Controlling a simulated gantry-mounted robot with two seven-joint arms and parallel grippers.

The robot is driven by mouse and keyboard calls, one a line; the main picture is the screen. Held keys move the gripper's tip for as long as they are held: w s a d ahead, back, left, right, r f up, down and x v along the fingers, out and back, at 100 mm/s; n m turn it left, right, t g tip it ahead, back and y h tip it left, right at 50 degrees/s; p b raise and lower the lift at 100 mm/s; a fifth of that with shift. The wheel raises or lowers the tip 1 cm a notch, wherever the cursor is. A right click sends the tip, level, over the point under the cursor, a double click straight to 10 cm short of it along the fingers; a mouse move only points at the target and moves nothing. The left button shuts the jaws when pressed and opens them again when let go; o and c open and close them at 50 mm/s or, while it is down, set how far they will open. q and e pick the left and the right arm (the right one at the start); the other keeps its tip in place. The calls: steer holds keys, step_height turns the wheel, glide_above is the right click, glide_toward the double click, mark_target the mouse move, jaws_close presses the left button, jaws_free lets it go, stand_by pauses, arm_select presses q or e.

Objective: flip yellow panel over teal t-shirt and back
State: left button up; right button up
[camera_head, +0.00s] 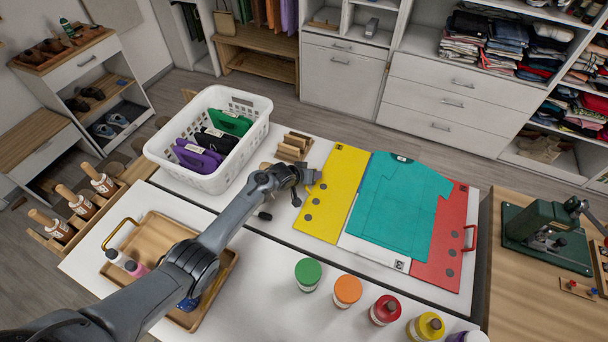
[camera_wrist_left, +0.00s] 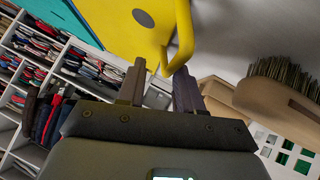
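The yellow panel (camera_head: 331,192) lies flat as the left flap of a folding board, with dark round spots on it. The teal t-shirt (camera_head: 393,205) is spread over the board's middle and overlaps the yellow and red panels. My left gripper (camera_head: 314,177) is at the yellow panel's left edge. In the left wrist view, the gripper's two fingers (camera_wrist_left: 160,80) are apart, with the yellow panel's handle (camera_wrist_left: 184,48) at and between their tips. I cannot tell whether either finger touches it. My right gripper is not in view.
The red panel (camera_head: 443,235) lies flat on the right. A white basket (camera_head: 211,132) of folded clothes and a wooden brush-like item (camera_head: 293,146) stand near my left gripper. Several capped bottles (camera_head: 347,290) line the front. A green press (camera_head: 545,235) stands at right.

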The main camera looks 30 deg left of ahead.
arm_select(q)
steer(key=p+v, duration=0.3)
steer(key=v, duration=0.7)
steer(key=shift+s, duration=0.25)
